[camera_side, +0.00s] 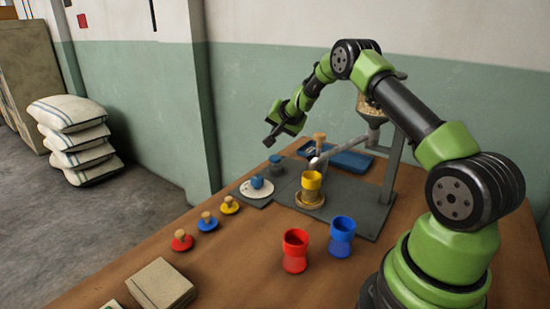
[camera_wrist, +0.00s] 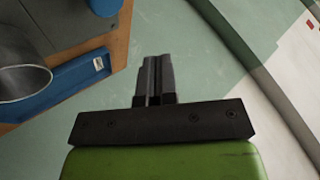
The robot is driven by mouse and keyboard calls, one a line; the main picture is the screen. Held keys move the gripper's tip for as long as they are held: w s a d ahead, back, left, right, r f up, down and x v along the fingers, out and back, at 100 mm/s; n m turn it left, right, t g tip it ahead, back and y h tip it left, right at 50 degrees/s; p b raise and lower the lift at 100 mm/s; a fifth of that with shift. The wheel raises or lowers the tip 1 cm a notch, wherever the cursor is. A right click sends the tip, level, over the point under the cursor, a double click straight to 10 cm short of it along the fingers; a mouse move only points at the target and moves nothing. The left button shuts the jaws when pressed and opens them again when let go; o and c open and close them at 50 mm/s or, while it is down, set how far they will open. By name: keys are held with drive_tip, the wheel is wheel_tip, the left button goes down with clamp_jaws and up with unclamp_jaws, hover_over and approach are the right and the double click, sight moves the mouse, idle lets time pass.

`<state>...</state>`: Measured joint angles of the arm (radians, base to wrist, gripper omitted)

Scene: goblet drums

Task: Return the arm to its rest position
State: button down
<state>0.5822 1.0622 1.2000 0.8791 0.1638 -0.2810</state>
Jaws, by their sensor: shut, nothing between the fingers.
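My green and black arm reaches up from the right and over the table's far part in the side view. My gripper (camera_side: 272,137) is at its end, raised above the table and clear of everything on it. In the wrist view the two dark fingers of my gripper (camera_wrist: 158,62) are together with nothing between them. A yellow goblet drum (camera_side: 311,183) stands on a round tan base on a grey plate. A red goblet drum (camera_side: 295,250) and a blue goblet drum (camera_side: 342,236) stand upright nearer the front.
Red (camera_side: 182,240), blue (camera_side: 207,222) and yellow (camera_side: 229,205) knobbed lids line the left side of the table. A hopper stand (camera_side: 390,160) with a metal chute and a blue tray (camera_side: 345,160) stand at the back. A tan block (camera_side: 160,284) lies in front. The wall is behind.

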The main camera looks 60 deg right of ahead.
drive_tip(key=shift+r, duration=0.1)
idle(0.3)
drive_tip(key=s+a+r+n+y, duration=0.2)
drive_tip(key=s+a+r+n, duration=0.15)
drive_tip(key=a+r, duration=0.6)
drive_tip(key=s+a+r+n+y, duration=0.2)
drive_tip(key=s+a+r, duration=0.2)
drive_tip(key=a+r, duration=0.6)
drive_tip(key=s+a+n, duration=0.1)
drive_tip(key=s+a, duration=0.2)
drive_tip(key=s, duration=0.4)
drive_tip(key=s+a+f+n+y, duration=0.1)
drive_tip(key=s+a, duration=0.3)
drive_tip(key=s, duration=0.4)
drive_tip(key=s+a+n+g, duration=0.1)
drive_tip(key=s+a+n, duration=0.1)
drive_tip(key=s, duration=0.6)
drive_tip(key=shift+a+f+y, duration=0.2)
drive_tip(key=shift+a+y, duration=0.2)
drive_tip(key=shift+a, duration=0.4)
